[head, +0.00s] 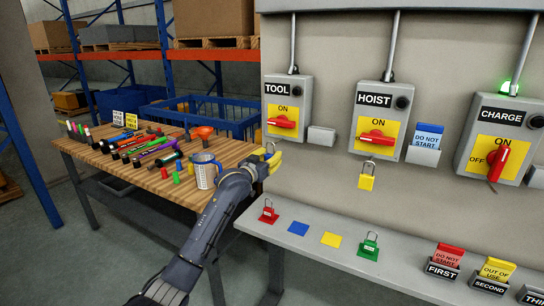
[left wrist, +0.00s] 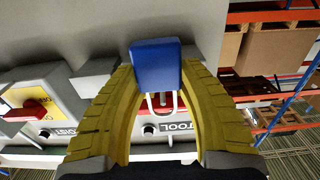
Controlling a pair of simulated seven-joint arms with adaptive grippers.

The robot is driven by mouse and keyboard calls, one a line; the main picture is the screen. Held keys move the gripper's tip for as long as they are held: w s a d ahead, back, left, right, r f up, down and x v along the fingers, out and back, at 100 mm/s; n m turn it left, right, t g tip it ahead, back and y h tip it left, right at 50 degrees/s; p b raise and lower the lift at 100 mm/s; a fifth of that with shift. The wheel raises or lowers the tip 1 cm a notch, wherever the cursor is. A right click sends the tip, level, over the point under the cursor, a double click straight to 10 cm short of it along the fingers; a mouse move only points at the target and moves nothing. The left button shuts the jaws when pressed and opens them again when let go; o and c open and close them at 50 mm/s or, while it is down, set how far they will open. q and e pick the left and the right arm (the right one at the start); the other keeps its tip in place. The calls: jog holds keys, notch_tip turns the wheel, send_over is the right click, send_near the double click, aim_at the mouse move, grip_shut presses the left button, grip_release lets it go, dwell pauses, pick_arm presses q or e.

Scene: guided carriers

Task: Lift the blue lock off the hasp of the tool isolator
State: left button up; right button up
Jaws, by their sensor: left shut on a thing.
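The tool isolator (head: 288,88) is a grey wall box with a yellow ON plate and a red handle, at the middle of the head view. My left gripper (head: 269,160) is just below it. In the left wrist view its yellow fingers (left wrist: 160,85) are shut on the blue lock (left wrist: 155,64), whose pale shackle points toward the isolator (left wrist: 178,127). I cannot tell whether the shackle is still through the hasp. My right gripper is not in view.
The hoist isolator (head: 380,120) has a yellow lock (head: 367,176) hanging below it. The shelf (head: 330,262) holds a red lock (head: 268,211), a blue square (head: 298,228), a yellow square (head: 331,240) and a green lock (head: 370,247). A cluttered wooden bench (head: 185,195) stands left.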

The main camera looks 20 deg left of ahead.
pick_arm(q)
jog(key=shift+s+a+r, duration=0.1)
jog(key=shift+s+a, duration=0.1)
jog(key=shift+s, duration=0.8)
jog(key=shift+s+a+r, duration=0.1)
jog(key=shift+s+a, duration=0.1)
jog(key=shift+s, duration=0.75)
